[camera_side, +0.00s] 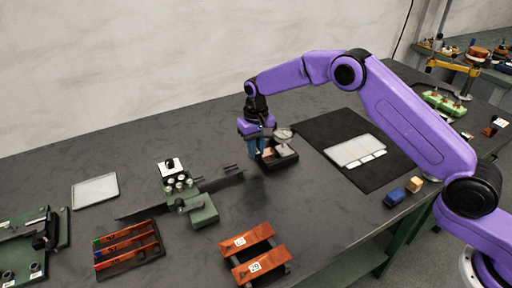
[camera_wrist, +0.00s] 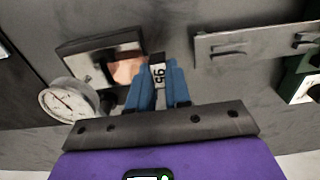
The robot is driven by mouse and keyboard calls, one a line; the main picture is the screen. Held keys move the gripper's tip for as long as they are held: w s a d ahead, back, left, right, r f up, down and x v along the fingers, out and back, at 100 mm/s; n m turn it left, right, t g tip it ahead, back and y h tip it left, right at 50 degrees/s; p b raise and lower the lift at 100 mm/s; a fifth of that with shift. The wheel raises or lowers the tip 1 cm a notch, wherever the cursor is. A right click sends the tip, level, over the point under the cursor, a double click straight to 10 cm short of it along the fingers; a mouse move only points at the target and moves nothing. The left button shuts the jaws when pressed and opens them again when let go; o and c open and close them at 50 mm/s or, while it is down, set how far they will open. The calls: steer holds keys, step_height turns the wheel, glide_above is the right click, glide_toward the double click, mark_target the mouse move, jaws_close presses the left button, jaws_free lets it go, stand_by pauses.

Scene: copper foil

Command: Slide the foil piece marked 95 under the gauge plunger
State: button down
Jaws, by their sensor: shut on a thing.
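The copper foil piece (camera_wrist: 128,72) carries a white label that appears to read 95 in the wrist view. My gripper (camera_wrist: 158,84) has its blue fingers shut on the labelled end, and the copper end points left toward the gauge. The gauge has a round white dial (camera_wrist: 68,103) and a dark base with a pale metal block. In the side view my gripper (camera_side: 257,149) is low beside the gauge (camera_side: 284,133), and a bit of the foil (camera_side: 267,152) shows at its base. The plunger tip is hidden, so I cannot tell whether the foil is under it.
Two copper pieces (camera_side: 258,262) with labels lie on a stand at the front. A rack (camera_side: 130,252) holds several copper strips. A green fixture (camera_side: 200,209) stands left of the gauge. A black mat (camera_side: 325,132) with pale sheets lies to the right, near small blocks (camera_side: 395,196).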

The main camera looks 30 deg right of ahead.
mark_target(271, 150)
steer(key=shift+f, duration=0.6)
stand_by(0.3)
steer(key=shift+d, duration=2.55)
stand_by(2.4)
steer(key=c, duration=1.4)
jaws_free()
steer(key=shift+d, duration=0.1)
